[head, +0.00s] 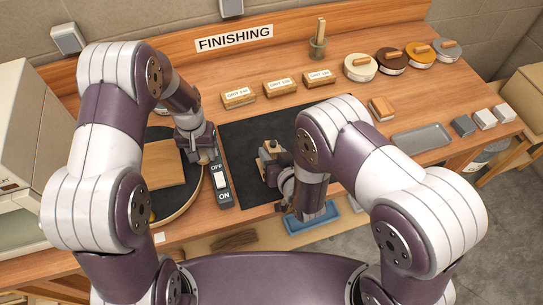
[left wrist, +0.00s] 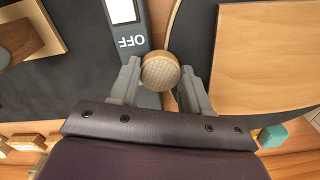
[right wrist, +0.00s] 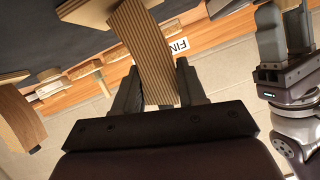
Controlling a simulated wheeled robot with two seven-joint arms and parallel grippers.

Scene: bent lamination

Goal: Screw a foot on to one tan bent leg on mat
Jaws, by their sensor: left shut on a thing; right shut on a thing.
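My left gripper (left wrist: 160,90) is shut on a round tan foot (left wrist: 160,72) with a dotted face. In the head view this gripper (head: 198,153) is at the left, over the switch box. My right gripper (right wrist: 156,92) is shut on a tan bent leg (right wrist: 150,50) with striped laminated edges. In the head view this gripper (head: 270,172) is over the dark mat (head: 238,135), and the leg is mostly hidden by it. A second bent tan piece (right wrist: 18,122) shows at the left of the right wrist view. The foot and held leg are apart.
A switch box (head: 221,180) marked OFF and ON lies between the mat and a round turntable with a square board (head: 165,165). Several labelled blocks (head: 280,87) and round tins (head: 392,60) line the back. A grey tray (head: 422,138) is at the right.

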